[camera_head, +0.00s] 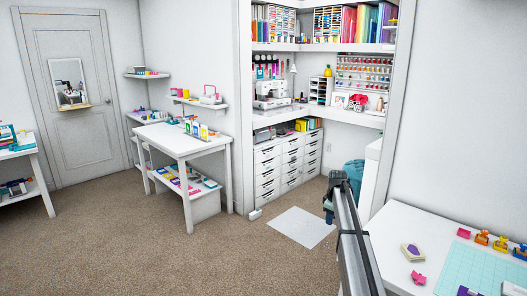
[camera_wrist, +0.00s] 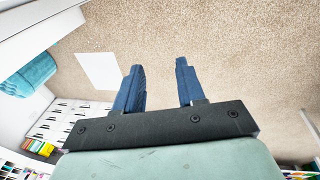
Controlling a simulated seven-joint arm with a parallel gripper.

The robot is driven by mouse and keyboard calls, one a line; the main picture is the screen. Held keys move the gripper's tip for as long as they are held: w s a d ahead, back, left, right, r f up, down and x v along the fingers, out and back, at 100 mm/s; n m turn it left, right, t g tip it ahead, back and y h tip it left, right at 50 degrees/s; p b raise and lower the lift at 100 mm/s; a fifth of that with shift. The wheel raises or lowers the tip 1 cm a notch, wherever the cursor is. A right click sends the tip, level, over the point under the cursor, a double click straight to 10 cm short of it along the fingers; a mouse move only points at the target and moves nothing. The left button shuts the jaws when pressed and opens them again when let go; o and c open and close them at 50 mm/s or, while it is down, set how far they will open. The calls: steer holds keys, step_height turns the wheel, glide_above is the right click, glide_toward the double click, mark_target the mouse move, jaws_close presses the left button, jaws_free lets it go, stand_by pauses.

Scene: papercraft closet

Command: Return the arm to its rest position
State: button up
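My gripper (camera_wrist: 160,85) shows in the wrist view with its two blue fingers apart and nothing between them, above the carpet. In the head view my arm reaches out from the bottom edge, and my gripper (camera_head: 331,200) is at its far end, in front of the closet opening. It appears small there, and its fingers are hard to make out. It is clear of the white table at the right.
A white table (camera_head: 400,228) at the right holds a cutting mat (camera_head: 480,270) and small coloured items. The closet has white drawers (camera_head: 280,165) and a teal bin (camera_head: 354,172). A white sheet (camera_head: 301,226) lies on the carpet. Open floor (camera_head: 150,260) spreads left.

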steer(key=s+a+f+m, duration=0.1)
steer(key=s+a+f, duration=0.6)
steer(key=f, duration=0.5)
steer(key=s+a+f+m+g, duration=0.2)
steer(key=s+f, duration=0.9)
steer(key=s, duration=0.1)
steer(key=s+a+f+m+g, duration=0.2)
steer(key=s+f, duration=0.9)
steer(key=s, duration=0.1)
steer(key=s+f+m+g, duration=0.1)
steer(key=s+f, duration=0.2)
steer(key=s, duration=1)
steer(key=s+a+f+m+g, duration=0.1)
steer(key=s+f+m+g, duration=0.1)
steer(key=s, duration=1.2)
steer(key=s+f+m+g, duration=0.2)
steer(key=s+f, duration=0.3)
steer(key=s, duration=0.9)
steer(key=shift+s+a, duration=0.25)
